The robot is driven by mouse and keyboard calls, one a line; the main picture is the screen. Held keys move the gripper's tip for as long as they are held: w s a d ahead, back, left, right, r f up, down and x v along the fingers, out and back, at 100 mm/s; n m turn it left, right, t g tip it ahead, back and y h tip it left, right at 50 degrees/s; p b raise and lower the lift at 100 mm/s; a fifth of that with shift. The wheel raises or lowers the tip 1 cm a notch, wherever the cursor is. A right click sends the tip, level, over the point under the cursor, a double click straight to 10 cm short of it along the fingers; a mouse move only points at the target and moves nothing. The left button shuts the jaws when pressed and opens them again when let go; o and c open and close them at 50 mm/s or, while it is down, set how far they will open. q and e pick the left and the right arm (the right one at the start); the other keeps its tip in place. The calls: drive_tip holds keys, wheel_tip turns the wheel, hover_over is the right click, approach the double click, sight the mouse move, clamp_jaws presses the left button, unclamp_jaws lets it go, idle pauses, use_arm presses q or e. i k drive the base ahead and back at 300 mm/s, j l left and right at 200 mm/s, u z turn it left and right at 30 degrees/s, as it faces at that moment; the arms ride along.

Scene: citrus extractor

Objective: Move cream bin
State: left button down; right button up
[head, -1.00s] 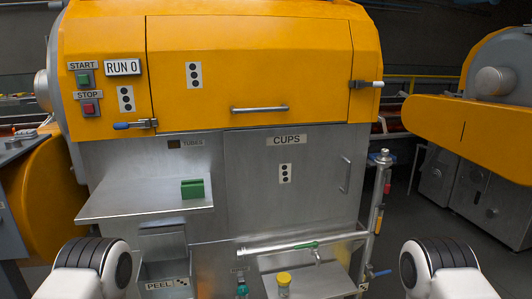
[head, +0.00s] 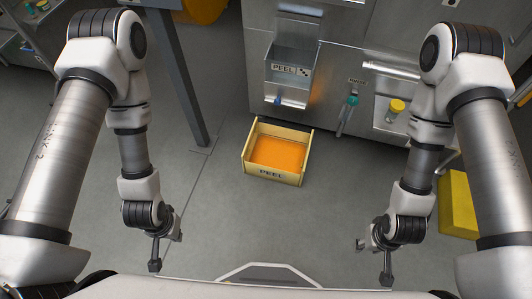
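The cream bin (head: 270,173), with PEEL on its front wall, stands upright on the floor in the middle of the head view. Its inside looks orange. My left gripper (head: 166,250) hangs to the left of the bin and nearer to me. My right gripper (head: 374,260) hangs to the right of the bin, also nearer to me. Both grippers look open and empty, with their fingers apart, and neither touches the bin. The left one's far finger is small and less clear.
A steel PEEL chute (head: 290,65) on the machine is just behind the bin. A grey post (head: 183,85) stands at left. A yellow block (head: 458,205) is at right, partly behind my arm. A yellow-capped cup (head: 396,108) sits at the machine. The floor around the bin is clear.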

sight(277, 154)
drive_tip(key=i+l+u, duration=0.15)
drive_tip(key=i+u, duration=0.25)
drive_tip(key=i+l+u, duration=0.2)
drive_tip(key=u, duration=0.25)
drive_tip(key=i+l+u, duration=0.25)
drive_tip(key=l+u, duration=0.15)
